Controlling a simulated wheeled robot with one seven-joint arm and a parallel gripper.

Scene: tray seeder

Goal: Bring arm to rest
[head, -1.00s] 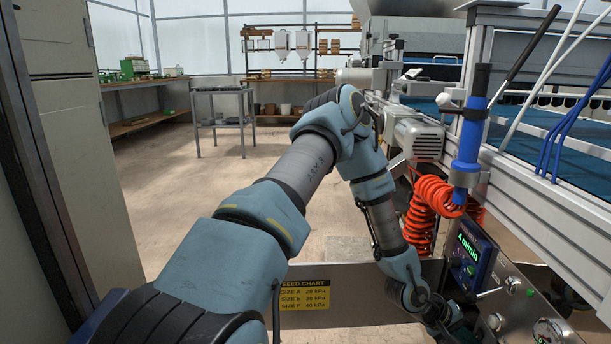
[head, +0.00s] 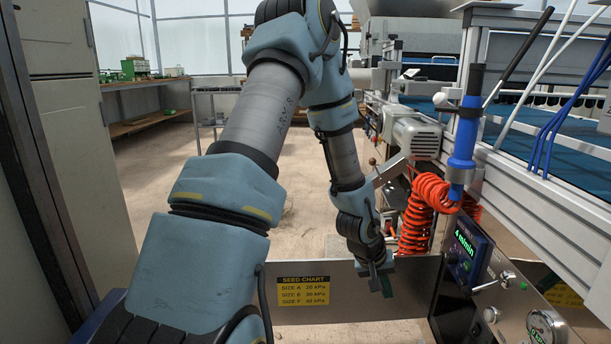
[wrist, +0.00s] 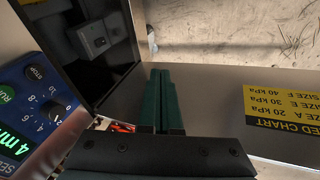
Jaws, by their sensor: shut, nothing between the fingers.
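My gripper (head: 381,285) hangs at the end of my bent arm in the head view, in front of the low metal panel (head: 345,300) and left of the control panel. In the wrist view, the two dark green fingers of my gripper (wrist: 161,78) lie side by side, shut with nothing between them. My gripper appears apart from everything around it.
A yellow seed chart label (head: 304,291) is on the low panel. The blue speed display (head: 466,250), knobs and a gauge (head: 546,330) are at right. A coiled orange hose (head: 424,215) hangs beside my wrist. Open floor (head: 170,190) lies behind, at left.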

